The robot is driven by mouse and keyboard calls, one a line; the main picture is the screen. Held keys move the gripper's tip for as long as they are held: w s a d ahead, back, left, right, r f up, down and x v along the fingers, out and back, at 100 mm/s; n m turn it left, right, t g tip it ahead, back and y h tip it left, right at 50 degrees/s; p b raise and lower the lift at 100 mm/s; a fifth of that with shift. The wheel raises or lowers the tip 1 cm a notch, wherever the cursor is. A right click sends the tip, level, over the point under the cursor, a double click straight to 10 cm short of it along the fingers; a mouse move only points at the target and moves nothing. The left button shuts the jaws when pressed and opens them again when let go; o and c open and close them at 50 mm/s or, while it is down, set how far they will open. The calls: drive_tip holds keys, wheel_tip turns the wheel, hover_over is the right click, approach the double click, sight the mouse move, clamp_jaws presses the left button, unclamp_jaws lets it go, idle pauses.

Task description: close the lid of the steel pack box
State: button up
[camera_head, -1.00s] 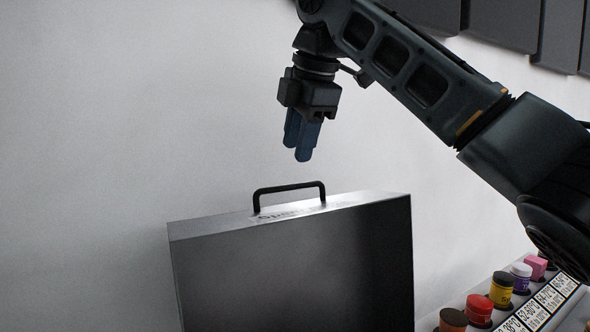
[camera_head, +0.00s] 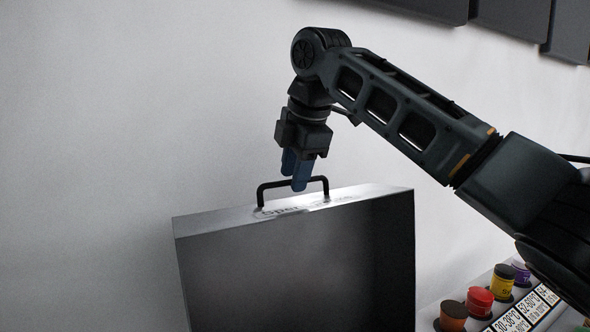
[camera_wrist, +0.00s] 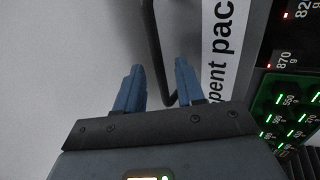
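The lid of the steel pack box (camera_head: 300,265) stands raised, with its dark hollow inside facing the head camera. The box's lower part is out of view. A black handle (camera_head: 262,195) rises from the lid's upper edge; it also shows in the wrist view (camera_wrist: 152,45). My gripper (camera_head: 294,180) points down at the handle, its blue fingertips at about the height of the handle bar. In the wrist view, the fingers of my gripper (camera_wrist: 158,70) are apart, with the handle showing between and beyond them. Contact with the handle cannot be told.
A pale wall (camera_head: 90,130) stands behind the lid. To the right is a rack with several capped jars, including a red one (camera_head: 479,302). Dark panels (camera_head: 510,22) hang at the upper right. The wrist view shows lit green readouts (camera_wrist: 290,110) at the right.

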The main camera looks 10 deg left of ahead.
clamp_jaws()
drive_tip(key=shift+s+d, duration=0.1)
idle(0.5)
